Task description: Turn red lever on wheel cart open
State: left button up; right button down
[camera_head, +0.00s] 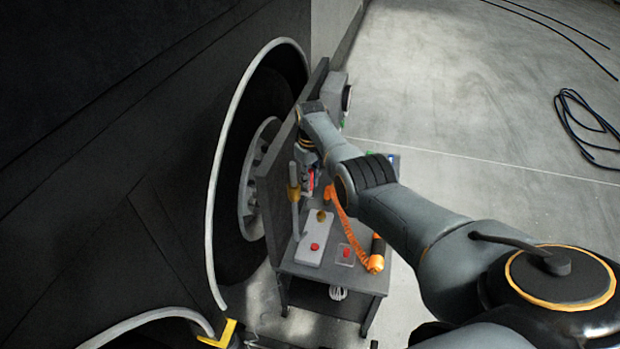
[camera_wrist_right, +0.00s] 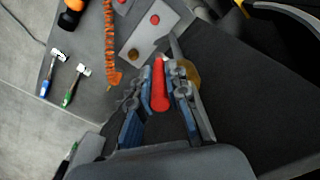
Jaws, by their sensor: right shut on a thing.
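The red lever (camera_wrist_right: 160,88) lies between the fingers of my right gripper (camera_wrist_right: 160,80) in the right wrist view. The fingers are shut on it from both sides. A round brass-coloured part (camera_wrist_right: 188,77) shows just beside the fingers. In the head view my right gripper (camera_head: 308,160) reaches down at the upright panel of the dark wheel cart (camera_head: 335,278). A small bit of red (camera_head: 310,181) shows under it; the gripper and arm hide most of the lever. My left gripper is not in view.
The cart's top holds a grey plate with a red button (camera_head: 315,246), a coiled orange hose (camera_head: 350,225) and a grey upright rod (camera_head: 295,210). A large vehicle wheel (camera_head: 250,180) stands close left. Open floor (camera_head: 480,120) lies right.

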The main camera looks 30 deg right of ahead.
jog(key=c, duration=1.3)
grip_release()
jog(key=shift+f, duration=0.1)
notch_tip(320, 180, up, 12)
jog(key=shift+w+d, duration=0.1)
